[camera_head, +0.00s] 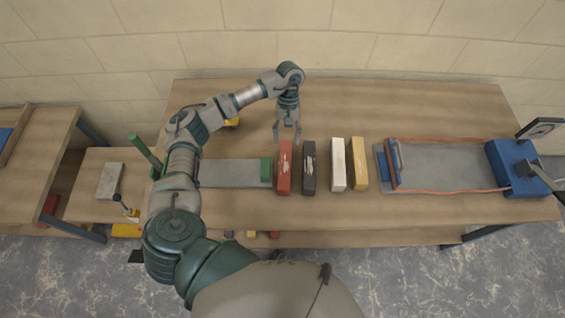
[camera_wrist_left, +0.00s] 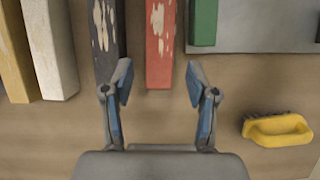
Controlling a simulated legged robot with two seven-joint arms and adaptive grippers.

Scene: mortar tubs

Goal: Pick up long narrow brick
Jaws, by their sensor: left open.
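Several long narrow bricks lie side by side on the table: a worn red one (camera_head: 285,175), a worn black one (camera_head: 309,170), a white one (camera_head: 338,165) and a yellow one (camera_head: 359,164). My left gripper (camera_head: 287,138) is open and empty at the far end of the red brick. In the left wrist view, the fingers (camera_wrist_left: 158,75) stand apart on either side of the red brick's end (camera_wrist_left: 160,45). The left finger overlaps the near end of the black brick (camera_wrist_left: 102,35). I cannot tell the height above the table. My right gripper is not in view.
A green block (camera_head: 266,170) lies on a grey slab (camera_head: 230,173) left of the red brick. A yellow-handled brush (camera_wrist_left: 278,130) lies near the gripper. A grey tray with red edging (camera_head: 450,167) and a blue box (camera_head: 516,168) are at right.

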